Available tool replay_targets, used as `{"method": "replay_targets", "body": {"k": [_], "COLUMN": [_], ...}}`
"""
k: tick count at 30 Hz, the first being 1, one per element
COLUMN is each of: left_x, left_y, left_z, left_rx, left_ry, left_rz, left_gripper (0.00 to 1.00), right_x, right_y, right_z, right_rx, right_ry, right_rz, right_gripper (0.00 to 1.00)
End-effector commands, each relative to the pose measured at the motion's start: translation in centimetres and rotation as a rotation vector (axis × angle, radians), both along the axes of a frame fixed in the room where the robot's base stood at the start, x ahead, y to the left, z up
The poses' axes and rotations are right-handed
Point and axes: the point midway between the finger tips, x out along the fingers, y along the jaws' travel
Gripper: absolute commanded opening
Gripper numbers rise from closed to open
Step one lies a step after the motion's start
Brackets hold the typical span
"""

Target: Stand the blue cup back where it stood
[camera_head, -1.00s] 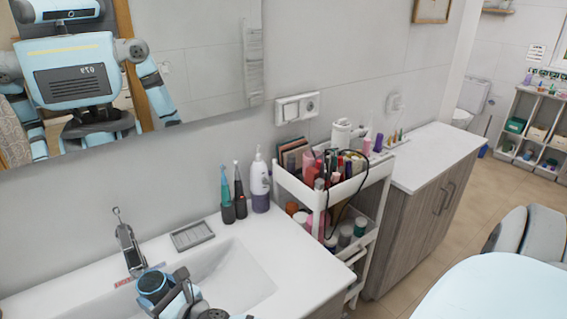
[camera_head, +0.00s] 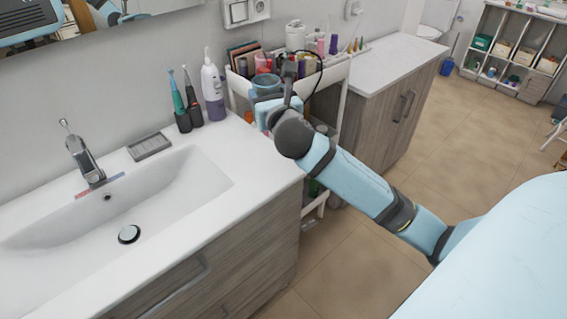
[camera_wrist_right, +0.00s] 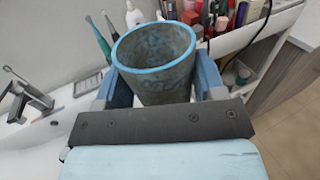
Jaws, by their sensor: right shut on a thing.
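The blue cup (camera_head: 265,83) has a bright blue rim and a mottled grey-blue wall. My right gripper (camera_head: 272,98) is shut on it at the left end of the cart, in front of the cosmetics. In the right wrist view the cup (camera_wrist_right: 158,75) is between the two blue fingers of the right gripper (camera_wrist_right: 160,85), with its open mouth up and looking empty. The cup's base is hidden, so I cannot tell whether it touches anything. My left gripper is not in view.
The white cart (camera_head: 342,74) holds many bottles and tubes. Two electric toothbrushes (camera_head: 185,110) and a white-and-purple bottle (camera_head: 213,92) stand on the washbasin counter left of the cup. The sink (camera_head: 165,200), soap dish (camera_head: 150,146) and faucet (camera_head: 84,158) are further left.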

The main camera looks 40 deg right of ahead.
Motion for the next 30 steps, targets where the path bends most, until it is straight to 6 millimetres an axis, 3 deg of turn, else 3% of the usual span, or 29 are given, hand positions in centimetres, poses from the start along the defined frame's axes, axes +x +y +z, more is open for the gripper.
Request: {"method": "replay_targets", "body": {"k": [15, 26, 30], "left_x": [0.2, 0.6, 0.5], "left_y": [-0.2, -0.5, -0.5], "left_z": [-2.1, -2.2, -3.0], "left_rx": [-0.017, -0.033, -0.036], "left_ry": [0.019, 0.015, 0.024], "left_rz": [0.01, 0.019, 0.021], "left_gripper": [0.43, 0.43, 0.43], "right_x": [0.0, 0.0, 0.0], "right_y": [0.0, 0.0, 0.0], "right_z": [-13.1, -16.4, -18.8], "right_rx": [0.003, 0.0, 0.002], "right_ry": [0.006, 0.004, 0.005], "right_rz": [-0.003, -0.001, -0.002], "right_gripper": [0.33, 0.33, 0.33]}}
